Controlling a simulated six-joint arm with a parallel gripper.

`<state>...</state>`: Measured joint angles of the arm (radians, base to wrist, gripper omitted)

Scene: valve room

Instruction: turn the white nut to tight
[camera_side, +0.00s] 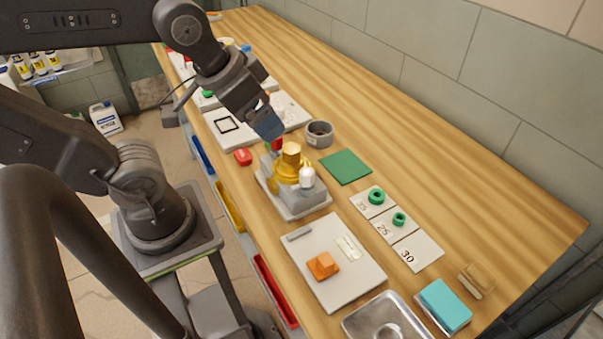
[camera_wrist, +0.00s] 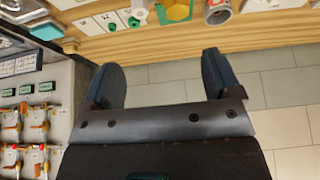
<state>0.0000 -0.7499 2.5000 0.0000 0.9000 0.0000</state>
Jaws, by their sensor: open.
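The white nut (camera_side: 307,177) sits on the right side of a yellow valve (camera_side: 287,169), facing the camera in the side view. The valve stands on a grey base plate (camera_side: 301,207) on the wooden bench. My gripper (camera_side: 269,127) is above and behind the valve in the side view, apart from the white nut. In the wrist view my gripper (camera_wrist: 160,82) is open, with two dark blue fingers spread and nothing between them. I cannot make out the white nut in the wrist view. A red part shows just below my fingertips, beside the valve, partly hidden.
Numbered cards with green rings (camera_side: 376,196) lie to the right. A white board with an orange block (camera_side: 323,265) and a metal tray (camera_side: 386,318) are in front. Bare bench lies along the wall.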

